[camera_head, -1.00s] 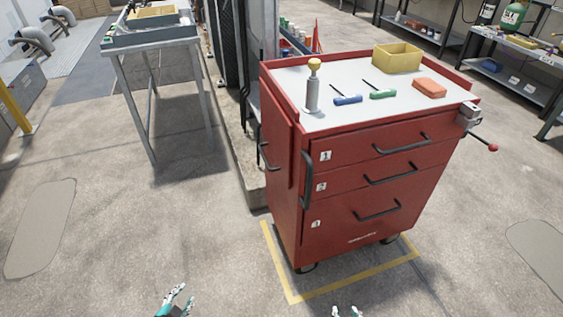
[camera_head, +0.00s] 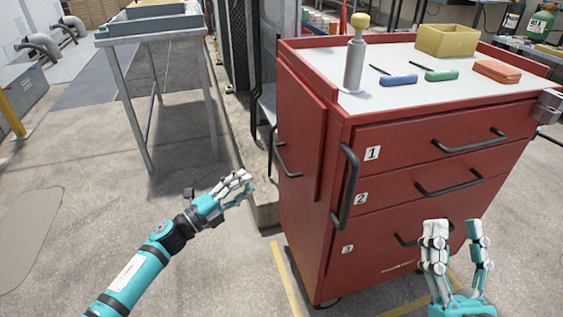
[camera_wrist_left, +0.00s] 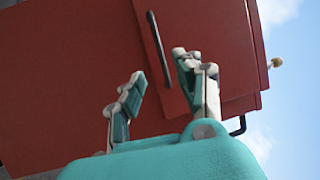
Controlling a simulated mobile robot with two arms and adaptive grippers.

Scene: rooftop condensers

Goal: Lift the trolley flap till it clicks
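The red trolley (camera_head: 430,165) stands upright with a red flap (camera_head: 302,125) hanging down flat along its left side. A black bar handle (camera_head: 284,158) sticks out from the flap. In the left wrist view the flap (camera_wrist_left: 205,40) and its black handle (camera_wrist_left: 159,48) lie beyond my fingers. My left gripper (camera_head: 240,187) is open and empty, left of and below the flap handle, apart from it. Its spread fingers also show in the left wrist view (camera_wrist_left: 160,88). My right gripper (camera_head: 458,238) is open and empty in front of the lower drawer.
On the trolley top are a grey canister (camera_head: 355,65), a blue tool (camera_head: 398,80), a green tool (camera_head: 440,75), an orange block (camera_head: 497,71) and a yellow bin (camera_head: 447,40). A black push handle (camera_head: 346,187) is at the front corner.

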